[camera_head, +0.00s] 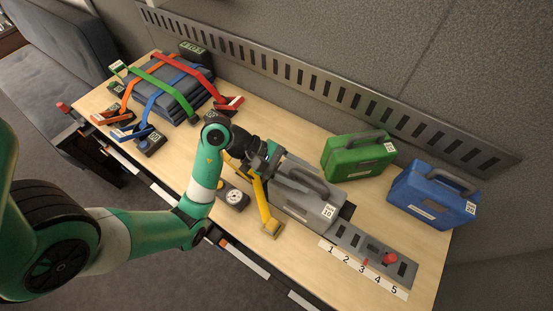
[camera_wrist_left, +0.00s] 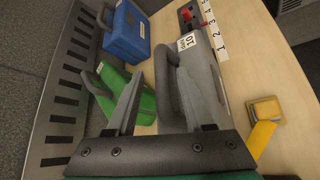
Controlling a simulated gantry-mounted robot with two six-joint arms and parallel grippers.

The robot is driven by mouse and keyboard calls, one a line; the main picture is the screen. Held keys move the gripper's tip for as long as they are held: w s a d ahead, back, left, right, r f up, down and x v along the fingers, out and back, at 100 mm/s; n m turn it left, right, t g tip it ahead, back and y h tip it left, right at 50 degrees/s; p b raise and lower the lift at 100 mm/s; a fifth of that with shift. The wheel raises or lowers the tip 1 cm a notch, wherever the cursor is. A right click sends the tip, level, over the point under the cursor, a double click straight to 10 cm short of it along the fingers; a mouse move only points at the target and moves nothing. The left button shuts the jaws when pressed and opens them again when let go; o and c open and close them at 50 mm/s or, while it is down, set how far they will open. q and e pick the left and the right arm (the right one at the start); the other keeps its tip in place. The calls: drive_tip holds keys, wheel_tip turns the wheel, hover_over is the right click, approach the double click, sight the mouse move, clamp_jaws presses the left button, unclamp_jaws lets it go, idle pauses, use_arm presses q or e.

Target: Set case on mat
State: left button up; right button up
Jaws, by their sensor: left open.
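A grey case (camera_head: 308,208) with a grey handle and a label reading 10 sits on the wooden table. In the left wrist view the same case (camera_wrist_left: 205,88) lies beyond my fingers. A small dark patch (camera_head: 347,211) shows at its right end; I cannot tell whether it is a mat. My left gripper (camera_head: 288,170) is open over the left end of the case. In the left wrist view the case's handle (camera_wrist_left: 170,78) shows between the fingers of the gripper (camera_wrist_left: 160,85); no grip on it shows. My right gripper is out of view.
A green case (camera_head: 358,157) and a blue case (camera_head: 432,195) stand behind, near the slotted wall rail (camera_head: 330,94). A numbered strip (camera_head: 362,270) and a slotted grey bar with a red knob (camera_head: 390,258) lie at right. A yellow strap (camera_head: 263,205) is near the gripper. Strapped folded fabric (camera_head: 170,90) is at left.

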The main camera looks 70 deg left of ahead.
use_arm(q)
drive_tip(key=v, duration=0.6)
drive_tip(key=shift+s+a+r, duration=0.1)
drive_tip(key=shift+s+a, duration=0.1)
drive_tip(key=shift+a, duration=0.15)
drive_tip(key=p+v, duration=0.2)
drive_tip(key=v, duration=0.1)
drive_tip(key=shift+s+d+r, duration=0.1)
drive_tip(key=shift+s, duration=0.05)
